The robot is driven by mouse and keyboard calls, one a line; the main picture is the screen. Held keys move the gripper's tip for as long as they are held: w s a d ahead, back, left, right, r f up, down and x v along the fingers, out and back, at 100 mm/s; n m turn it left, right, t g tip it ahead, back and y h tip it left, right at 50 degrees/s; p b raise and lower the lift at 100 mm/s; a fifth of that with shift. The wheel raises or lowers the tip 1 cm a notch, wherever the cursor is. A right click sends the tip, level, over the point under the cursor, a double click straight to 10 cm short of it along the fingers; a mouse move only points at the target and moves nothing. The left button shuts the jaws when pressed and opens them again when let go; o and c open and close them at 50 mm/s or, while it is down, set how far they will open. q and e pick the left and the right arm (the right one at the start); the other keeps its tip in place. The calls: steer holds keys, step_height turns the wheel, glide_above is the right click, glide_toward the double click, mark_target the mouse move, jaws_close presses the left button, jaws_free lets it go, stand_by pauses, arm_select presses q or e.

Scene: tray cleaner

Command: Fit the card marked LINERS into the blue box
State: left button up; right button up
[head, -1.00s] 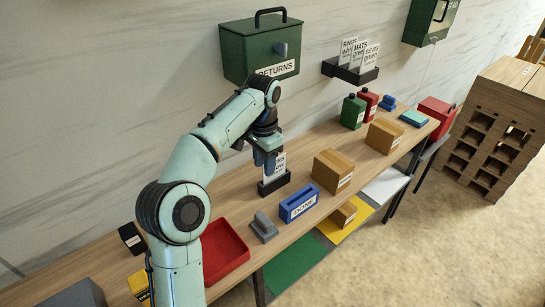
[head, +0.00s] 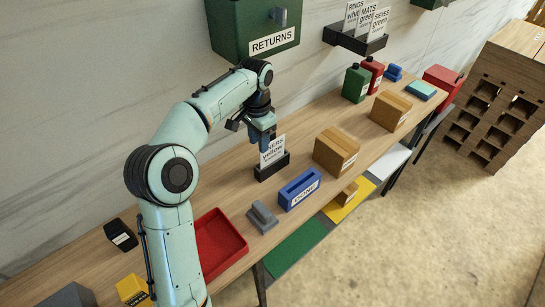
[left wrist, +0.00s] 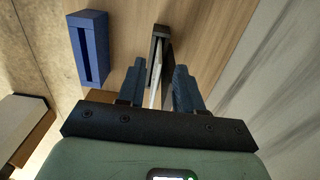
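The white card marked LINERS (head: 272,151) stands in a small black holder (head: 271,168) on the bench. The card's upper left is partly hidden by my left gripper (head: 262,136), which is at its top edge. In the left wrist view the fingers of my left gripper (left wrist: 160,88) are apart, with the card (left wrist: 155,88) seen edge-on between them and gaps beside it. The blue box (head: 300,188), labelled DONE and with a slot in its top, stands right of the holder. It also shows in the left wrist view (left wrist: 90,30). My right gripper is out of view.
A grey block (head: 262,217) and a red tray (head: 219,245) stand left of the blue box. A cardboard box (head: 336,152) stands to its right. A green RETURNS box (head: 235,35) and a black rack of cards (head: 352,40) are on the wall.

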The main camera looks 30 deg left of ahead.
mark_target(260, 154)
arm_select(q)
step_height(260, 154, down, 6)
steer(key=b, duration=0.1)
steer(key=shift+f, duration=0.25)
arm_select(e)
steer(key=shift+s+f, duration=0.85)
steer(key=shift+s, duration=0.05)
arm_select(q)
steer(key=shift+w, duration=0.1)
steer(key=shift+c, duration=0.3)
jaws_close()
